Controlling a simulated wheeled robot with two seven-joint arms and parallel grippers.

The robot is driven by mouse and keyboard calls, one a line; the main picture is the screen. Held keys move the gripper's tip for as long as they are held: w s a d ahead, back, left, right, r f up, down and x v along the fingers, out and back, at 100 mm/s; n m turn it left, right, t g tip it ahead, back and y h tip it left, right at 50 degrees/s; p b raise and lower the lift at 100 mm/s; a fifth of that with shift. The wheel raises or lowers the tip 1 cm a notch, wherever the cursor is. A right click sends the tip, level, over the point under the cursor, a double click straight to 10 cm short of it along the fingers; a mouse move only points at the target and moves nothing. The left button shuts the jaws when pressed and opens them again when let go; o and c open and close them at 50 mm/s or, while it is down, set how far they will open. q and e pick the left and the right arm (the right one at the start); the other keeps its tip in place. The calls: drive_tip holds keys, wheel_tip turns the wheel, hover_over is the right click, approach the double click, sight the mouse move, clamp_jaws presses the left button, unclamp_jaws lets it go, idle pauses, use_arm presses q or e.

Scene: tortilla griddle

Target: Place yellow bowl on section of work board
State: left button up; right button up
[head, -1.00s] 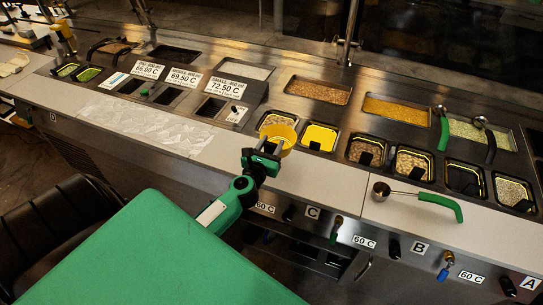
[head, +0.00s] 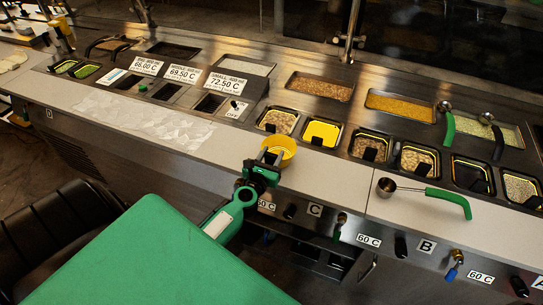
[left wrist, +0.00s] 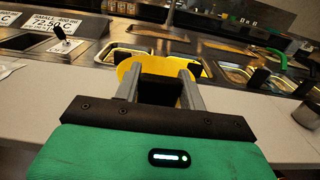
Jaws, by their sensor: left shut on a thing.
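My left gripper (head: 270,158) is shut on the bowl's near side. In the left wrist view the bowl (left wrist: 188,66) shows beyond and between the two fingers (left wrist: 160,88), its lower part hidden by them. I cannot tell whether the bowl touches the board or hangs just above it. My right gripper is not in view.
A metal scoop with a green handle (head: 446,199) lies on the board to the right. Square food wells (head: 321,132) line the board's back edge. Whitish flat sheets (head: 140,118) cover the board's left part. Bare board lies on both sides of the bowl.

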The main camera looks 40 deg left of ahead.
use_arm(q)
drive_tip(key=shift+f, duration=0.25)
drive_tip(key=o, duration=1.2)
drive_tip(key=shift+r, duration=0.1)
drive_tip(key=shift+c, duration=0.2)
